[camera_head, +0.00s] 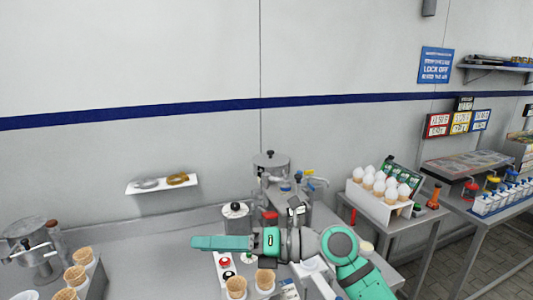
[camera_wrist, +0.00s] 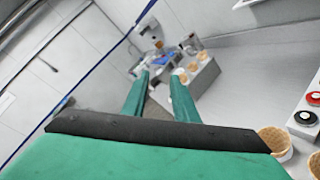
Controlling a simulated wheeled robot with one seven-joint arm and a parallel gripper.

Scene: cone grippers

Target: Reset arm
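My arm is teal and grey and reaches in from the lower right in the head view. My gripper (camera_head: 200,243) points left above the counter. From the side its fingers overlap there. In the wrist view the two teal fingers of my gripper (camera_wrist: 159,78) stand apart with an empty gap between them, so it is open. It holds nothing that I can see. The tips point toward a cone holder and a metal machine farther along the counter, clear of both.
Cone holders with wafer cones stand at left (camera_head: 75,275) and below my gripper (camera_head: 236,286). A grey metal machine (camera_head: 32,250) is at far left. A lidded pot (camera_head: 270,160) stands behind my arm. A white rack with white-topped cones (camera_head: 380,186) is at right. Bare counter (camera_head: 140,260) lies left.

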